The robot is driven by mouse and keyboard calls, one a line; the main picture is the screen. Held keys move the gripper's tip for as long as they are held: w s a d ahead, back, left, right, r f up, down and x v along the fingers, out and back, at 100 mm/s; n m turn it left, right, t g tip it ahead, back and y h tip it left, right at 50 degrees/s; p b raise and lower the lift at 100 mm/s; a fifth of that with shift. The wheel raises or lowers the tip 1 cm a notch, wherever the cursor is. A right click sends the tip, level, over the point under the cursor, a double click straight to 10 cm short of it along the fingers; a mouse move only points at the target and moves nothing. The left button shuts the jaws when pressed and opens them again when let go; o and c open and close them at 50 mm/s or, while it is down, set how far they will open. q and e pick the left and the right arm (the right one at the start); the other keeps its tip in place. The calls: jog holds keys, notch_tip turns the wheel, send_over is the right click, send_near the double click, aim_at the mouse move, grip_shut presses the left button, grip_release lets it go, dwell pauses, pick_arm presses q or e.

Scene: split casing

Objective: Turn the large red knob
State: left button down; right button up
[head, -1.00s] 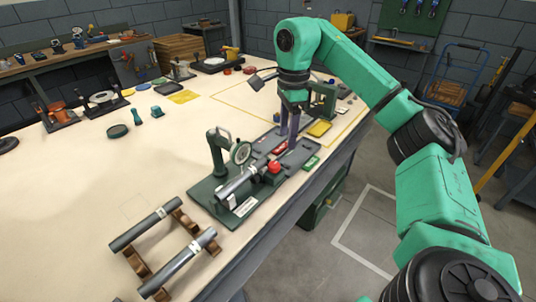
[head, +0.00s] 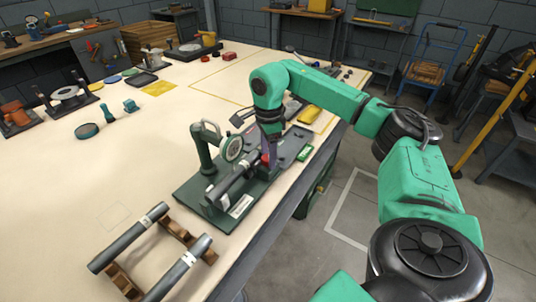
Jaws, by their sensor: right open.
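The red knob (head: 265,158) is at the far end of the dark cylinder on the green dial-gauge fixture (head: 184,194). Only a small patch of red shows, because my right gripper is in front of it. My right gripper (head: 269,164) points down at the knob, with its purple-grey fingers beside or around it; I cannot tell whether they touch it. It is open. My left gripper is out of view.
A dial gauge (head: 233,148) stands close to the left of my right gripper. Two metal shafts (head: 130,238) lie on brown cradles in front. A grey tray (head: 294,144) with a green block (head: 305,153) is just right.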

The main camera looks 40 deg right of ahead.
jog(key=shift+f, duration=0.2)
grip_shut()
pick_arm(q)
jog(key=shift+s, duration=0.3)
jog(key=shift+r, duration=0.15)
pick_arm(e)
jog(key=shift+m, duration=0.4)
jog(key=m+p, duration=0.2)
jog(key=m, duration=0.1)
jog(key=shift+r+m, duration=0.15)
jog(key=shift+m, duration=0.15)
pick_arm(q)
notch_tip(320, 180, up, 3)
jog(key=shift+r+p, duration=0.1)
jog(key=shift+p, duration=0.65)
pick_arm(e)
jog(key=m, duration=0.4)
jog(key=shift+w+m, duration=0.1)
jog(key=shift+m, duration=0.2)
grip_release()
